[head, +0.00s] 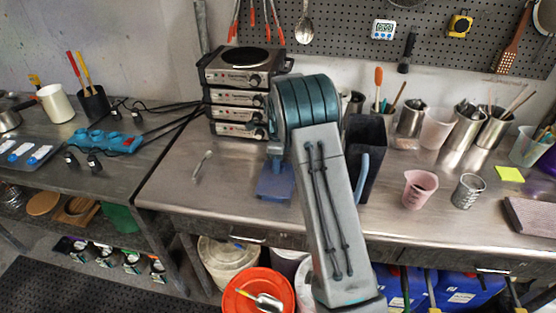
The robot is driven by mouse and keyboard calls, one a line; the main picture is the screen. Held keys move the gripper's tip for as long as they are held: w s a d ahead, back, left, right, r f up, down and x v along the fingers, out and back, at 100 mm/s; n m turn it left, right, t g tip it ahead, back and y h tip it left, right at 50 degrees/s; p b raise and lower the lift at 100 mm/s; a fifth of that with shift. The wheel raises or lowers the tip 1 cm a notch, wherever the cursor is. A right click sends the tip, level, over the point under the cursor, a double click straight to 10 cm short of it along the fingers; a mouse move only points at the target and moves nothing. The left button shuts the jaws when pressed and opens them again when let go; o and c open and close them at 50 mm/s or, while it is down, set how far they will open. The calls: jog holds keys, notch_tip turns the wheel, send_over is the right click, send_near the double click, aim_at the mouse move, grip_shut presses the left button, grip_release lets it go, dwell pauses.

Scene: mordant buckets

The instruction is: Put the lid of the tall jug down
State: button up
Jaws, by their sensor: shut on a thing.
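The tall jug (358,150) is a dark, upright container with a blue handle. It stands on the metal bench just right of my arm, its top open. A flat blue piece, the lid (275,186), shows left of my arm, over the bench top. My gripper (275,160) is mostly hidden behind my arm link and points down at the lid. It is shut on the lid. I cannot tell whether the lid touches the bench.
A stack of hot plates (238,90) stands behind, left of my arm. A small white utensil (202,165) lies to the left. The bench left of the lid is mostly clear.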

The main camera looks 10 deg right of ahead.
jog(key=shift+f, duration=0.15)
jog(key=o, duration=1)
